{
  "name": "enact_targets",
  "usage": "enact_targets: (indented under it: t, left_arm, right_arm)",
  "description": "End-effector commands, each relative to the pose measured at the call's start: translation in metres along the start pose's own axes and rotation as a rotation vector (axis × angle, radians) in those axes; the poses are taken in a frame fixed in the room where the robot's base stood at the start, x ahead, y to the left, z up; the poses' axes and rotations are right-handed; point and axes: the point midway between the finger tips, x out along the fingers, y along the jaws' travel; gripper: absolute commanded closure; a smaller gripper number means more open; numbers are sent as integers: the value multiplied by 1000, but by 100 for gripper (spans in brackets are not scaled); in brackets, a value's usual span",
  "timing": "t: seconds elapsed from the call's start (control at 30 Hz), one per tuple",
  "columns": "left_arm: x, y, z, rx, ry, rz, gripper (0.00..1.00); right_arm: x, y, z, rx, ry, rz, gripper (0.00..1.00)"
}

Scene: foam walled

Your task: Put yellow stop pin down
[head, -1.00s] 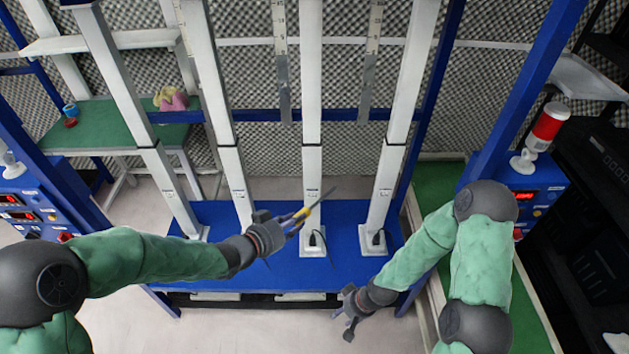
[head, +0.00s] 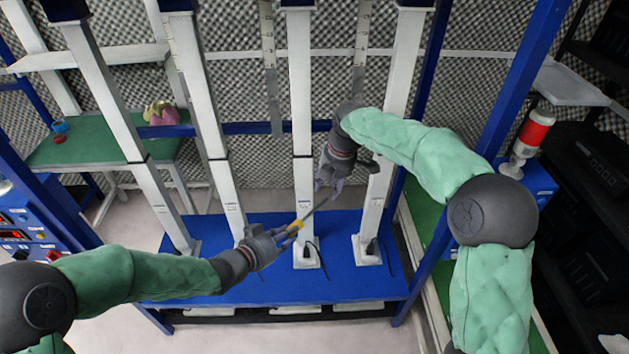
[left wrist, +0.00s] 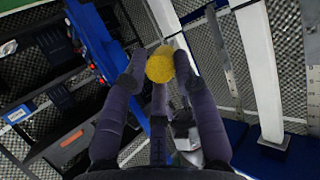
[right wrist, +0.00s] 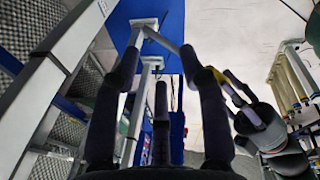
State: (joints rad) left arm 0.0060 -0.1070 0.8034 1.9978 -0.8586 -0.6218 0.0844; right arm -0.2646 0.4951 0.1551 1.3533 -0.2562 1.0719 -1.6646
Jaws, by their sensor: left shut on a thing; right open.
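The yellow stop pin (head: 294,226) has a yellow handle and a long grey metal rod. My left gripper (head: 283,233) is shut on its handle and holds it tilted above the blue base. The handle's round yellow end (left wrist: 160,66) shows between the fingers in the left wrist view. My right gripper (head: 326,180) is open near the rod's upper end. In the right wrist view the rod (right wrist: 164,42) crosses beyond and between the spread right fingers, and the yellow part (right wrist: 218,75) is beside the right-hand finger. I cannot tell whether they touch.
White upright posts (head: 302,180) stand on the blue base (head: 265,285), close to both grippers. A green table (head: 85,147) with small objects is at the back left. Dark shelving (head: 590,190) is at the far right.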

Motion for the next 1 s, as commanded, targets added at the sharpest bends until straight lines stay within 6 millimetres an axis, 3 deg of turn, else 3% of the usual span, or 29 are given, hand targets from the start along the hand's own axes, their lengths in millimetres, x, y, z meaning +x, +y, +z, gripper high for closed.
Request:
enact_targets:
  t: [0.13,0.37,0.57,1.0]
  left_arm:
    - [0,0,0,0,1,0,100]
    - [0,0,0,0,1,0,100]
    - [0,0,0,0,1,0,100]
    - [0,0,0,0,1,0,100]
  right_arm:
    - [-30,0,-37,-165,36,-42,57]
    - [-44,-3,-57,-263,63,-70,57]
    - [-22,-6,-58,-265,65,-74,57]
    - [50,-11,-61,-263,63,-73,57]
